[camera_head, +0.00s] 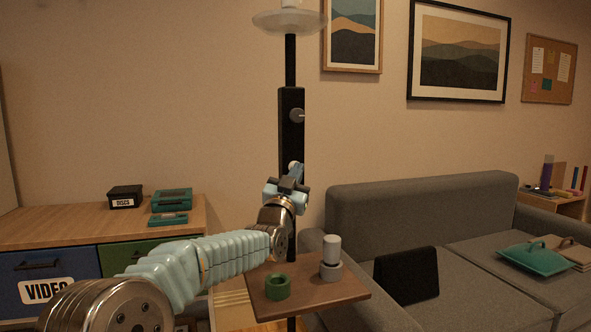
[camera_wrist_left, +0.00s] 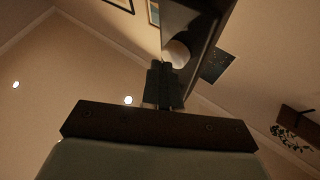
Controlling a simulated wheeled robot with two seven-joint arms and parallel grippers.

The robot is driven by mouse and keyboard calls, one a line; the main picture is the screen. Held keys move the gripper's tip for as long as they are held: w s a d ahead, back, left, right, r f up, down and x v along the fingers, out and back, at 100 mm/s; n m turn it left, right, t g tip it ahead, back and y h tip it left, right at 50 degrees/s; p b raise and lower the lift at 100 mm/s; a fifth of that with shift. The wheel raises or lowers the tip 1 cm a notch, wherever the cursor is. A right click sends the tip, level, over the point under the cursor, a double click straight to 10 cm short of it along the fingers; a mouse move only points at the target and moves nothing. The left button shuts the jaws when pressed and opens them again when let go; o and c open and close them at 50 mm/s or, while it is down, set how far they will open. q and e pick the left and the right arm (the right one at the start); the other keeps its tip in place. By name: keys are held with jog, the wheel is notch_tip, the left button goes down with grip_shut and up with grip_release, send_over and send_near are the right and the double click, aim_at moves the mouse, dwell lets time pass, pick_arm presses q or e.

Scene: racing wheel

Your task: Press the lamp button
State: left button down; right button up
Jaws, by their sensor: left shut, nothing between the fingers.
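The floor lamp has a black pole with a wider black panel (camera_head: 292,105) and a pale shade on top. A round grey knob (camera_head: 297,115) sits on the upper part of the panel. A pale round button (camera_head: 293,165) shows lower down, partly hidden by my left gripper (camera_head: 298,172). My left gripper is shut and empty, raised in front of the panel's lower part. In the left wrist view, its closed fingertips (camera_wrist_left: 161,67) lie right by the pale round button (camera_wrist_left: 177,54) on the dark panel (camera_wrist_left: 192,28). I cannot tell whether they touch it.
A small wooden shelf (camera_head: 335,290) on the pole holds a green ring (camera_head: 278,287) and a grey holder with a white cylinder (camera_head: 332,249). A grey sofa (camera_head: 420,210) stands at right, a drawer cabinet (camera_head: 50,235) at left.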

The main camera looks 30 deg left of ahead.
pick_arm(q)
jog(key=shift+a+f, duration=0.1)
dwell(0.4)
jog(key=shift+w+a+b, duration=0.25)
jog(key=shift+b, duration=0.05)
